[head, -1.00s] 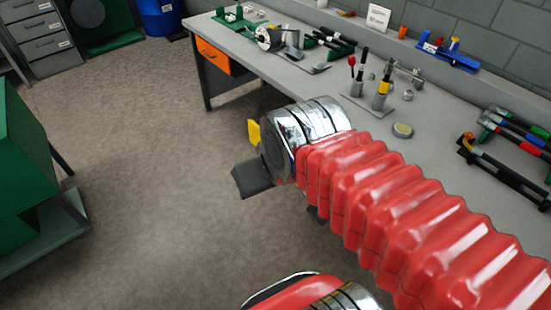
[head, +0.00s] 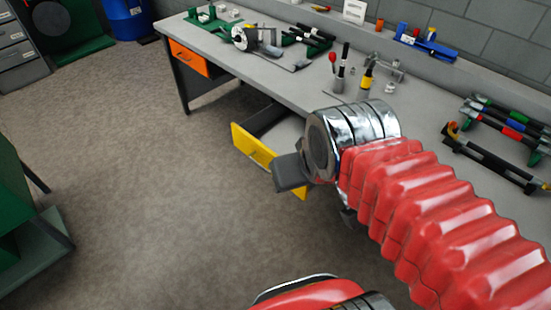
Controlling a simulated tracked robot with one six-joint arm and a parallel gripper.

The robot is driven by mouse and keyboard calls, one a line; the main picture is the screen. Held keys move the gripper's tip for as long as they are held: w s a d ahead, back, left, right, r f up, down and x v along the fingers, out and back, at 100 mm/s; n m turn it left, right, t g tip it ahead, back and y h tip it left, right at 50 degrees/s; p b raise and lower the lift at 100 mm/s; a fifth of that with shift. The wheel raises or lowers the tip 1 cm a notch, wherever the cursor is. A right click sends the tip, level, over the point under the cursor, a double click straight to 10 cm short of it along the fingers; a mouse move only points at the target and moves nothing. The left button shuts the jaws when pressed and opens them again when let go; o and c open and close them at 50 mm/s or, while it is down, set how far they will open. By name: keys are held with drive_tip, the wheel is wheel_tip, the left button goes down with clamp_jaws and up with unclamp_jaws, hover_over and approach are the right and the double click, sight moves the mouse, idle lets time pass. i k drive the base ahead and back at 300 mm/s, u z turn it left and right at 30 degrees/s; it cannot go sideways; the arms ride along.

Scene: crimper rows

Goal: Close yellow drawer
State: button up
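The yellow drawer (head: 252,147) stands pulled out from under the front of the grey workbench (head: 255,82). Its yellow front shows to the left of my arm, and part of its open inside shows behind that front. My gripper (head: 290,172) is a dark shape at the end of my red, ribbed arm. It overlaps the right part of the drawer front in the picture; I cannot tell whether it touches. Its fingers are not clear enough to show whether they are open or shut.
An orange drawer (head: 188,59) sits flush at the bench's left end. Crimpers, a blue tool holder (head: 428,49) and a rack of coloured handles (head: 507,130) lie on the bench. A green machine (head: 25,225) stands at left. The floor between is clear.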

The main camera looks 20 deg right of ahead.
sight(272, 132)
drive_tip(key=z, duration=0.1)
drive_tip(key=i, duration=1)
drive_tip(key=u, duration=0.4)
drive_tip(key=k, duration=0.95)
drive_tip(key=u, duration=0.55)
drive_tip(key=k, duration=0.4)
drive_tip(key=i, duration=1.05)
drive_tip(key=u, duration=0.15)
